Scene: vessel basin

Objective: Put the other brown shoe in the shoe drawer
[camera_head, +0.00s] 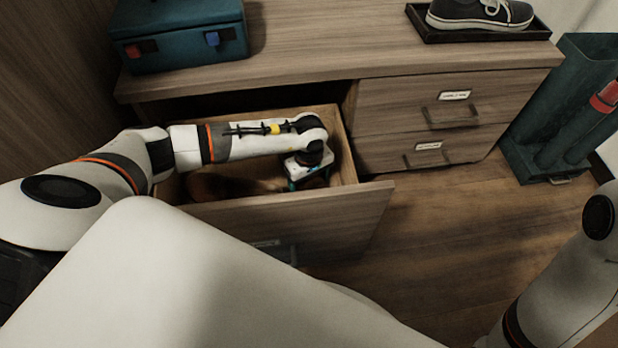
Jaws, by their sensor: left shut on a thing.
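The shoe drawer (350,152) is pulled out on the left side of the wooden cabinet. My left arm reaches over its left side, and my left gripper (297,184) points down inside it. The gripper is shut on a brown shoe (235,186), which shows as a dark brown shape low in the drawer. My arm and the front panel hide much of the shoe. I cannot tell whether it touches the drawer floor or whether a second shoe lies beside it. My right gripper is out of view.
A teal case (180,35) stands on the cabinet top. A dark sneaker (478,14) sits in a black tray (435,36) at the right end. Two labelled drawers (400,98) are closed. A teal umbrella stand (527,155) is at the right. The floor before the cabinet is clear.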

